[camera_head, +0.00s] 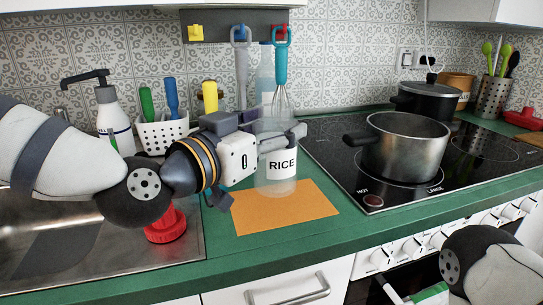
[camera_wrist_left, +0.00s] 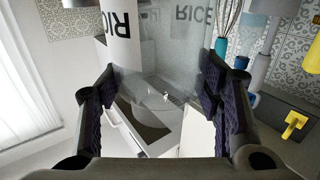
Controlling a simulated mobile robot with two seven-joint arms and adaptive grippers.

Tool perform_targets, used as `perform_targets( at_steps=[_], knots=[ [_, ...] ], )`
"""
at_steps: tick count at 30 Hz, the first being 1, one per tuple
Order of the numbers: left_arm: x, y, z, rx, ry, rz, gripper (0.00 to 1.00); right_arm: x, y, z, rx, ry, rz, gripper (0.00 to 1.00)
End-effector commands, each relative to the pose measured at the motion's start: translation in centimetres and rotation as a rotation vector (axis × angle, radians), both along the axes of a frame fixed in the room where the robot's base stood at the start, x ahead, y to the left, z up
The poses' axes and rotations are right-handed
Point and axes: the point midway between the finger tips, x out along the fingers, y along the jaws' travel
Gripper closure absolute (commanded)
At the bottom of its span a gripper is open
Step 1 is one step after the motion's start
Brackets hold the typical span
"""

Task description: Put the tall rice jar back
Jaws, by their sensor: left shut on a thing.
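The tall rice jar (camera_head: 275,185) is clear, with a white label reading RICE. It stands roughly upright over the orange mat (camera_head: 285,213) on the green counter; I cannot tell whether its base touches the mat. My left gripper (camera_head: 283,130) reaches in from the left and is shut on the jar's upper part, above the label. In the left wrist view the jar (camera_wrist_left: 165,55) fills the space between the two dark fingers (camera_wrist_left: 160,88), its label upside down. My right gripper's fingers are not visible; only part of my right arm shows at the bottom right.
A steel pot (camera_head: 405,150) stands on the black hob (camera_head: 370,195) right of the jar, with a lidded dark pot (camera_head: 428,100) behind. A white utensil holder (camera_head: 163,135) is behind my left wrist. A whisk (camera_head: 281,75) hangs behind the jar. The sink (camera_head: 60,250) is left.

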Motion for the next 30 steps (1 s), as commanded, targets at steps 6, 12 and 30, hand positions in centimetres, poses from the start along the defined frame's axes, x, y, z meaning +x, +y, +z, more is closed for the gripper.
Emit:
perform_targets(
  at_steps=[6,12,30],
  knots=[
    [1.6,0.0,-2.0,-0.002,-0.002,0.001,0.87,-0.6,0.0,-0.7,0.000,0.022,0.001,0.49],
    [1.4,0.0,-4.4,-0.002,-0.007,0.000,0.87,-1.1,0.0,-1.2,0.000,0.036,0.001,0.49],
    [1.3,0.0,-4.6,0.001,-0.008,0.000,0.21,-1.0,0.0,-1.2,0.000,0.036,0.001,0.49]
  ],
)
